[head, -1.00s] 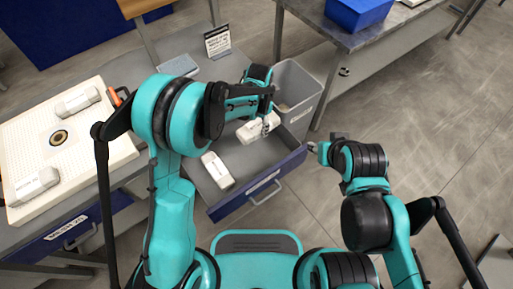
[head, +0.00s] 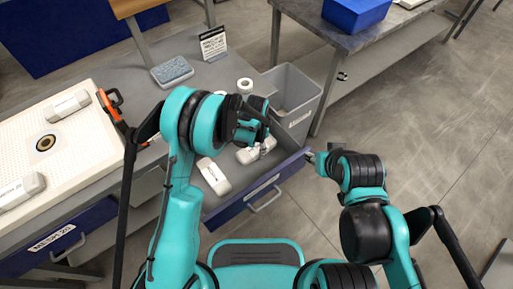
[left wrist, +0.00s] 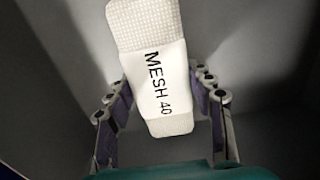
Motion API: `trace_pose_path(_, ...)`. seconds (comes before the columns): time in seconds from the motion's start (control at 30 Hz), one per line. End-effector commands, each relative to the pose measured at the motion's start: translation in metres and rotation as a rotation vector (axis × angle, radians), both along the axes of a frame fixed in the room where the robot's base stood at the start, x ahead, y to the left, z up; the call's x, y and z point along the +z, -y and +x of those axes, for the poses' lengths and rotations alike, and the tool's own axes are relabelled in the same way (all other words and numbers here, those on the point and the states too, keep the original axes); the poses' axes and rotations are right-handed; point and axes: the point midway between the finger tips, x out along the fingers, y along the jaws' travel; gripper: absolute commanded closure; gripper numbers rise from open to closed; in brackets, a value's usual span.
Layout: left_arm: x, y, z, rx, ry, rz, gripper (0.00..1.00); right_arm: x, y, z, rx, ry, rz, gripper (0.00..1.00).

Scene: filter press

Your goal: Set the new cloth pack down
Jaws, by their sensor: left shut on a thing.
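My left gripper (head: 262,150) is shut on a white cloth pack (left wrist: 160,75) marked "MESH 40". In the left wrist view the pack lies between the two fingers. In the head view the held pack (head: 247,156) is low in the open drawer, partly hidden by the gripper; I cannot tell if it touches the drawer floor. A second white pack (head: 214,176) lies in the drawer to its left. The drawer (head: 257,193) has a blue front with a handle. My right gripper (head: 311,157) is outside the drawer's right side; its fingers are too small to read.
A white perforated plate (head: 85,150) with two packs and a round hole is at the left. An orange-handled tool (head: 115,108), a grey-blue sponge (head: 172,71), a sign (head: 213,43) and a white roll (head: 245,85) are nearby. A grey bin (head: 296,98) stands behind the drawer's right side.

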Motion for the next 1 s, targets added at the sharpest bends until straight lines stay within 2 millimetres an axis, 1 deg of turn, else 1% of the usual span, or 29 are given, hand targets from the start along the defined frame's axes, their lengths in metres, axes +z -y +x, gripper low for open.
trace_pose_path(0.17,-0.002,0.0,0.0,0.0,0.0,0.0,0.78,0.0,0.0,0.0,0.0,0.0,0.0,0.6)
trace_pose_path(0.2,-0.003,0.0,0.0,0.0,0.0,0.0,0.42,0.0,0.0,0.0,0.0,0.0,0.0,0.6)
trace_pose_path(0.27,-0.002,0.0,0.0,0.0,0.0,0.0,0.27,0.0,0.0,0.0,0.0,0.0,0.0,0.6)
trace_pose_path(0.57,-0.002,0.0,0.0,0.0,0.0,0.0,0.27,0.0,0.0,0.0,0.0,0.0,0.0,0.6)
trace_pose_path(0.67,0.004,0.0,0.0,0.0,0.0,0.0,0.27,0.002,0.0,0.0,0.0,0.0,0.0,0.6)
trace_pose_path(0.77,0.019,0.0,0.0,0.0,0.0,0.0,0.27,0.009,0.0,0.0,0.0,0.0,0.0,0.6)
trace_pose_path(1.0,0.074,0.0,0.0,0.0,0.0,0.0,0.27,0.032,0.0,0.0,0.0,0.0,0.0,0.6)
